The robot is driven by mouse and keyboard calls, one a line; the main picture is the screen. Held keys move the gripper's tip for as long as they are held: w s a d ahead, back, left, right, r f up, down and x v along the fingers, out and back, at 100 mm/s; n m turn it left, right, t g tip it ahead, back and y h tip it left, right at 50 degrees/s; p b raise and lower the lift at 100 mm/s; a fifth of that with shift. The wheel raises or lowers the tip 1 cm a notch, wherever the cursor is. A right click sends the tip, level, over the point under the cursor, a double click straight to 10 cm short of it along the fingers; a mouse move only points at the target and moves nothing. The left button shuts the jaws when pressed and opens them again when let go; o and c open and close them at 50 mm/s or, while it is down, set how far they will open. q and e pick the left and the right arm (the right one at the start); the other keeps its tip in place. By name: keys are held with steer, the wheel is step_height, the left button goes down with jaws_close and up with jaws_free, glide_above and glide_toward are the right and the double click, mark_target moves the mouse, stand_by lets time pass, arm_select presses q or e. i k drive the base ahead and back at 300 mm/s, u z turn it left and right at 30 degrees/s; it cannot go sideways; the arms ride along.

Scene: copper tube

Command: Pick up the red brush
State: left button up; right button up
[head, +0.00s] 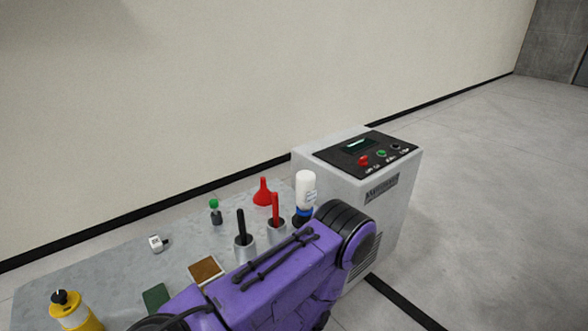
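The red brush (275,207) stands nearly upright in a small metal cup (276,230) on the grey table, with only its red handle showing and its lower end hidden in the cup. A black-handled brush (240,221) stands in a second metal cup (245,249) to its left. One of my purple arm links crosses the lower middle of the head view, just in front of the cups, and hides part of the table. Neither of my grippers shows.
The grey table (110,252) also holds a red funnel (262,194), a white bottle (305,188), a green-capped bottle (215,213), a white small item (157,243), a brown pad (206,270), a green pad (156,298) and a yellow bottle (75,314). A grey machine (368,200) stands right.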

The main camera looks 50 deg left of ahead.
mark_target(274, 196)
steer(key=i, duration=0.25)
steer(key=u, duration=1.15)
